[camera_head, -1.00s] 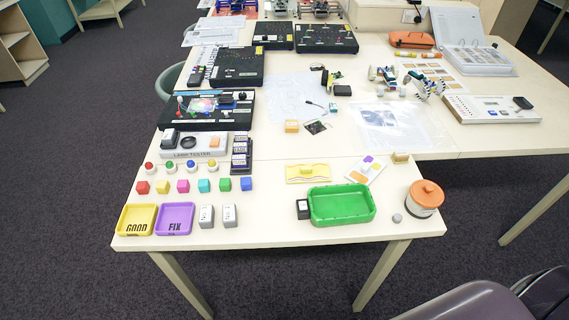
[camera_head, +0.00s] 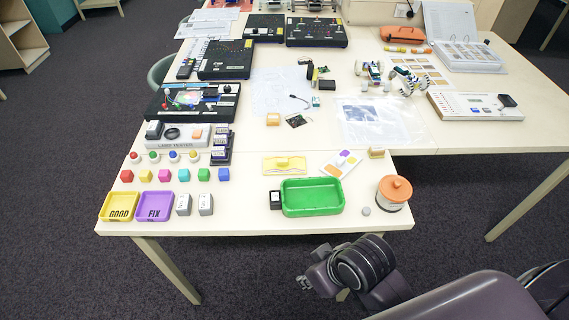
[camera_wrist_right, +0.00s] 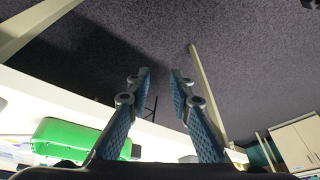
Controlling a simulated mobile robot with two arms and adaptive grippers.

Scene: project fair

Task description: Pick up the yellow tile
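A flat yellow tile (camera_head: 284,165) with a raised yellow piece on top lies on the table, just behind the green tray (camera_head: 312,197). My right arm comes in at the bottom, with its wrist below the table's front edge; its fingers do not show clearly in the head view. In the right wrist view my right gripper (camera_wrist_right: 160,75) is open and empty, its two blue-padded fingers apart over the dark carpet. The green tray also shows there (camera_wrist_right: 68,137), at lower left; the tile cannot be made out. My left gripper is not in view.
A white card with coloured patches (camera_head: 341,163) lies right of the tile. A jar with an orange lid (camera_head: 394,193) stands right of the green tray, and a black-and-white box (camera_head: 275,200) at its left. Yellow (camera_head: 119,206) and purple (camera_head: 154,206) trays sit at front left.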

